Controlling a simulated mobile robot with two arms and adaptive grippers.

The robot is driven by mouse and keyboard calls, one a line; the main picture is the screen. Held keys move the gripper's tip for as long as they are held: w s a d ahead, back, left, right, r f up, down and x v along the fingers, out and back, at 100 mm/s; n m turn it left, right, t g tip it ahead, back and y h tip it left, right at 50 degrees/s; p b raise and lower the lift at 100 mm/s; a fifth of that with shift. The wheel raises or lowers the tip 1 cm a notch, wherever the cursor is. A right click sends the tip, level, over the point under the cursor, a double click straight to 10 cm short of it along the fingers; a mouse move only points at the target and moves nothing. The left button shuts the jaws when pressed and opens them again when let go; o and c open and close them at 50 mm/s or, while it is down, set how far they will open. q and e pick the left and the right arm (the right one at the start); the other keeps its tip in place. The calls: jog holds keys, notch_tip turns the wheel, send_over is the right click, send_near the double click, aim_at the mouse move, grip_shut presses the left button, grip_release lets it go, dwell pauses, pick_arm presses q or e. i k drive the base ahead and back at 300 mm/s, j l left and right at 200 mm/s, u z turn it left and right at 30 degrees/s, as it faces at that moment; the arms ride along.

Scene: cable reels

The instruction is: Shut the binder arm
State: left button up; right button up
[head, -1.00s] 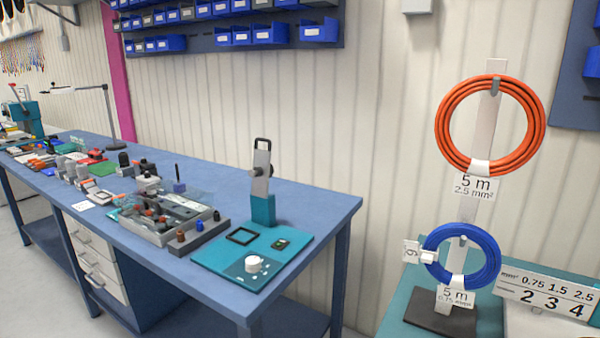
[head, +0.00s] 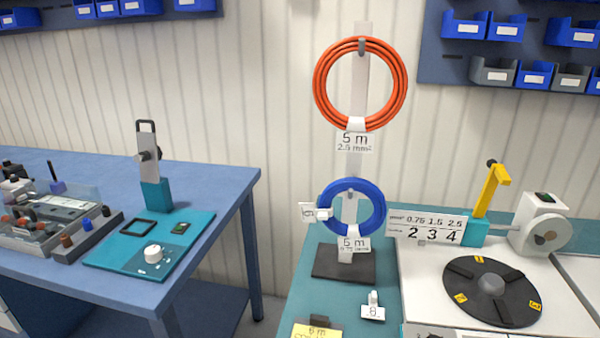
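A grey upright arm (head: 149,165) with a black loop handle stands on a teal block (head: 157,195) at the back of a teal plate (head: 193,222) on the blue workbench. The plate also carries a white knob (head: 153,254), a black square frame and a small dark display. At the right, a yellow arm (head: 492,188) with a black knob stands raised and slightly tilted on a teal base behind the turntable. No label tells which of these is the binder arm; both stand up. Neither of my grippers is in view.
A dark turntable (head: 455,284) lies on a white machine at right. A white number sign (head: 400,228) stands behind it. A floor gap separates the benches.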

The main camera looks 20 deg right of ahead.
aim_at(498, 172)
jog(key=z, duration=1.8)
